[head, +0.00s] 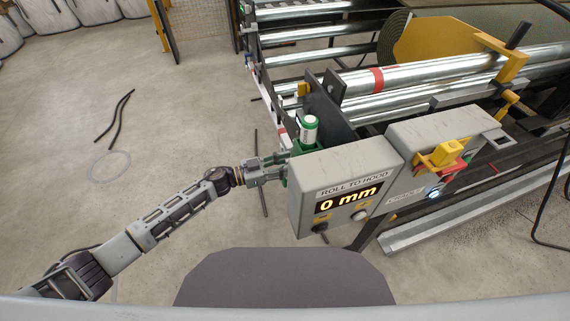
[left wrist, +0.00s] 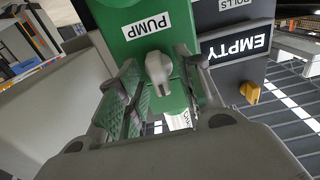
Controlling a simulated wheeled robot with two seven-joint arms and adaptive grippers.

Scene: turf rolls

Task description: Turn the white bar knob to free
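A pale grey-white bar knob (left wrist: 158,68) sticks out of the green housing (left wrist: 142,20) under a white PUMP label in the left wrist view. My left gripper (left wrist: 165,95) is open, with one finger on each side of the knob and visible gaps between. I cannot tell how deep the knob sits between the fingers. In the head view my left gripper (head: 284,167) reaches the green housing (head: 303,148) beside the grey control box; the knob is hidden there. My right gripper is not in view.
The grey control box (head: 306,206) reads ROLL TO HOOD, 0 mm. A yellow and red switch (head: 442,156) sits on the box to its right. In the left wrist view an EMPTY label (left wrist: 236,42) and a yellow knob (left wrist: 250,93) are close by. Metal rollers (head: 420,70) lie behind.

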